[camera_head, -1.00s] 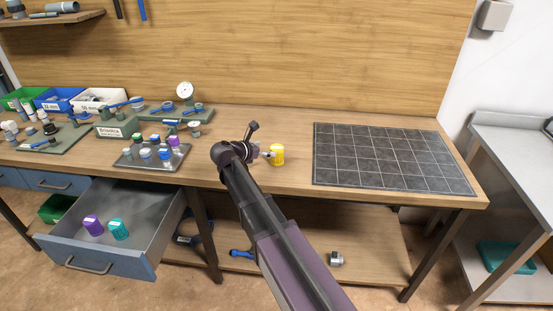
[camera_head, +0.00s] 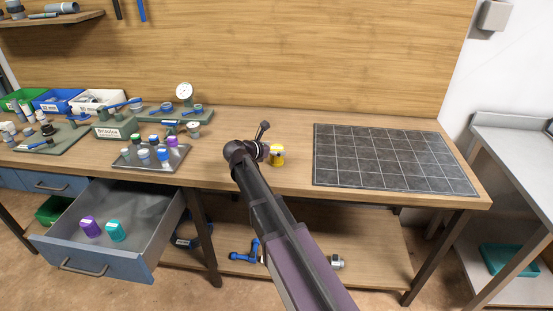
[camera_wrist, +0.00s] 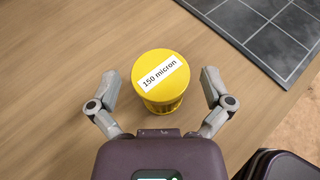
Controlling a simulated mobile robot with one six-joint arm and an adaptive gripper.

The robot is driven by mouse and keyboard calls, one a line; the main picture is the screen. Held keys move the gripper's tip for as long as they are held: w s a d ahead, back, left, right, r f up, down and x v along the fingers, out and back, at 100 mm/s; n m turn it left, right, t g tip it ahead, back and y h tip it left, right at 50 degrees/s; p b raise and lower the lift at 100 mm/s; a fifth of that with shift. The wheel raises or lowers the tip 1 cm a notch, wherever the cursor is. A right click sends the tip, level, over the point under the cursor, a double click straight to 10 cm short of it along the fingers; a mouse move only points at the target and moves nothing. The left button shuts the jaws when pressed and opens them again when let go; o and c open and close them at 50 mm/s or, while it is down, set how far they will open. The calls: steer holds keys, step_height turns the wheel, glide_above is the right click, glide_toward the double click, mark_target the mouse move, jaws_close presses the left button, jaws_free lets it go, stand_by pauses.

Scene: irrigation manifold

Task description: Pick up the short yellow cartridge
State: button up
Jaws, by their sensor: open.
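The short yellow cartridge (camera_head: 277,155) stands upright on the wooden bench, left of the dark grid mat. In the wrist view the cartridge (camera_wrist: 160,80) shows its round top with a white label reading "150 micron". My gripper (camera_wrist: 159,88) is open, with one finger on each side of the cartridge. A gap shows between each finger and the cartridge. In the head view my arm hides most of the gripper, which is beside the cartridge.
A dark grid mat (camera_head: 390,158) lies to the right. A grey tray (camera_head: 128,160) with several small cartridges stands to the left. The open drawer (camera_head: 150,222) below holds a purple cartridge (camera_head: 90,227) and a teal one (camera_head: 115,231). The bench around the yellow cartridge is clear.

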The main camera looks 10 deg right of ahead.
steer(key=shift+w+d+f, duration=0.2)
steer(key=shift+w+d, duration=0.05)
steer(key=shift+d, duration=0.1)
stand_by(0.3)
steer(key=c, duration=1.1)
